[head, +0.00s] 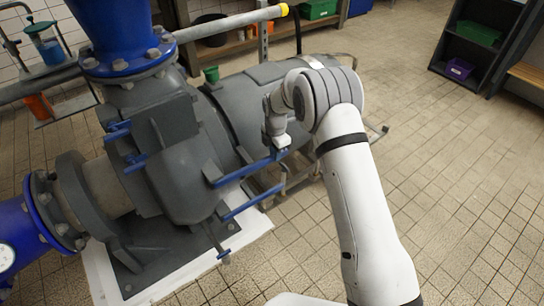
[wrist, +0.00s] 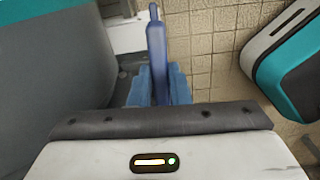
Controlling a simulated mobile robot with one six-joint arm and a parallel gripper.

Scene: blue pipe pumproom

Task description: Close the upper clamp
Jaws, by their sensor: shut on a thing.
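The upper clamp shows in the head view as a blue bar handle (head: 240,172) on the right side of the grey pump housing (head: 185,175). It points out to the right, roughly level. My gripper (head: 280,149) is at the outer end of this handle and shut on it. In the wrist view the blue handle (wrist: 156,45) runs away from between the blue fingertips of my gripper (wrist: 160,85). A second, lower blue clamp handle (head: 246,207) sticks out below it, apart from my gripper. The fingertips are small and partly hidden in the head view.
Blue flanged pipes (head: 118,35) join the pump above and at left. The grey motor (head: 255,95) and a pipe frame (head: 300,175) lie behind my gripper. Dark shelves (head: 480,40) stand far right. The tiled floor (head: 450,180) at right is clear.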

